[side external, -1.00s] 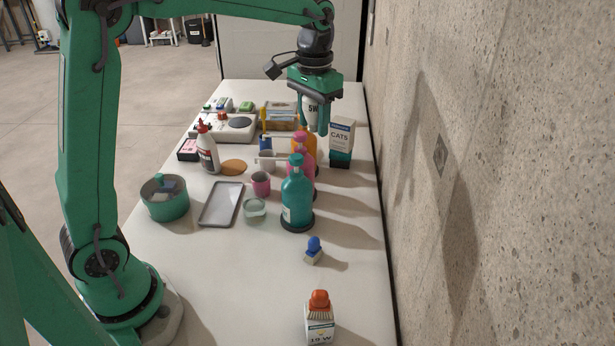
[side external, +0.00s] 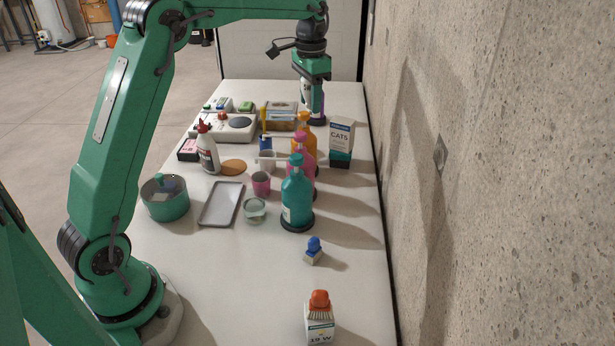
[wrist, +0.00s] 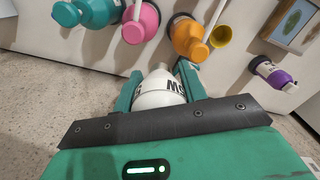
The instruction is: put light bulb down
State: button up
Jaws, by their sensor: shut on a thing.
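The light bulb is white with dark lettering; in the wrist view the bulb (wrist: 160,92) sits between my two green fingers. My gripper (wrist: 159,74) is shut on it, and its narrow end points away from the camera. In the side view my gripper (side external: 312,92) is over the far part of the white table (side external: 270,270), and only a small white part of the bulb (side external: 305,90) shows. I cannot tell how far the bulb is above the tabletop.
A purple bottle (wrist: 272,74) stands close by. Teal (side external: 297,197), pink (side external: 301,152) and orange (side external: 305,127) pump bottles stand in a row nearer the camera. A CATS carton (side external: 341,137) stands by the concrete wall (side external: 500,170) on the right.

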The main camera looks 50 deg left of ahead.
jog(key=w+a+f+m, duration=0.2)
jog(key=a, duration=0.4)
jog(key=w+a+f+m, duration=0.1)
jog(key=w+a+f, duration=0.1)
jog(key=a, duration=0.3)
jog(key=m, duration=0.3)
send_near(284, 149)
jog(key=shift+s+f, duration=0.1)
jog(key=shift+f, duration=0.6)
jog(key=shift+f, duration=0.1)
jog(key=shift+f, duration=2.4)
jog(key=shift+f, duration=0.15)
jog(key=o, duration=1.1)
jog(key=shift+c, duration=0.2)
